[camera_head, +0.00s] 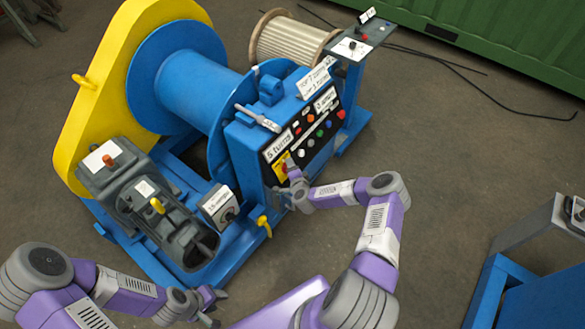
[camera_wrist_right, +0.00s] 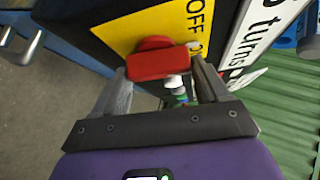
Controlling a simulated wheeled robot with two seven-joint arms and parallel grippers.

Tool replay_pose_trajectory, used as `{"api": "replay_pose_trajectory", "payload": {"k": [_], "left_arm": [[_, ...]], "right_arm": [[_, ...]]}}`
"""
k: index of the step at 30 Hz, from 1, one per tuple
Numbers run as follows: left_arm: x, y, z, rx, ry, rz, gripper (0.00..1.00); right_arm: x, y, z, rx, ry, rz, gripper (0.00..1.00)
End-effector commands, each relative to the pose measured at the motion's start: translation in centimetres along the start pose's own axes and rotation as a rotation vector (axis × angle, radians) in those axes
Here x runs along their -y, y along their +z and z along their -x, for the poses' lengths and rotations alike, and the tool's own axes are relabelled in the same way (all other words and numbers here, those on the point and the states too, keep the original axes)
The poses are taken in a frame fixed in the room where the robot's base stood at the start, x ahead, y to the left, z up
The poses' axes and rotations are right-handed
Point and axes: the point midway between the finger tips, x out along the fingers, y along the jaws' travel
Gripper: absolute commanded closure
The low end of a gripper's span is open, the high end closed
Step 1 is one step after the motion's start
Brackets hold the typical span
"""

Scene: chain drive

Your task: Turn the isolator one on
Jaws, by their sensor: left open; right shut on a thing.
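The isolator's red handle (camera_wrist_right: 160,63) sits on a yellow plate (camera_wrist_right: 150,28) marked OFF, with part of another word partly hidden by a finger. In the head view the yellow plate (camera_head: 279,168) is at the lower left of the winch's black control panel. My right gripper (camera_wrist_right: 165,82) is at the handle, its fingers shut on the handle's two ends. The handle lies crosswise in the wrist view. In the head view my right gripper (camera_head: 284,193) partly hides this spot. My left gripper (camera_head: 212,303) is open and empty at the bottom, away from the panel.
The panel (camera_head: 310,130) carries several coloured buttons beside the plate, with white labels. Bare floor (camera_head: 440,150) lies to the right.

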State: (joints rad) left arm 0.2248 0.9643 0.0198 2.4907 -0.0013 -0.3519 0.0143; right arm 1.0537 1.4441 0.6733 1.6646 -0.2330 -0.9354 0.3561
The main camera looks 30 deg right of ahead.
Motion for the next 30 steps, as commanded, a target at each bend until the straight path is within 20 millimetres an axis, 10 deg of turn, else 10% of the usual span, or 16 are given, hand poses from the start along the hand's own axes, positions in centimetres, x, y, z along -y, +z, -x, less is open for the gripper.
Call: {"api": "replay_pose_trajectory", "payload": {"k": [30], "left_arm": [[-1.2,0.1,3.1,0.000,0.000,0.000,0.57]], "right_arm": [[0.1,-0.1,0.0,-0.001,0.387,-0.548,0.57]]}}
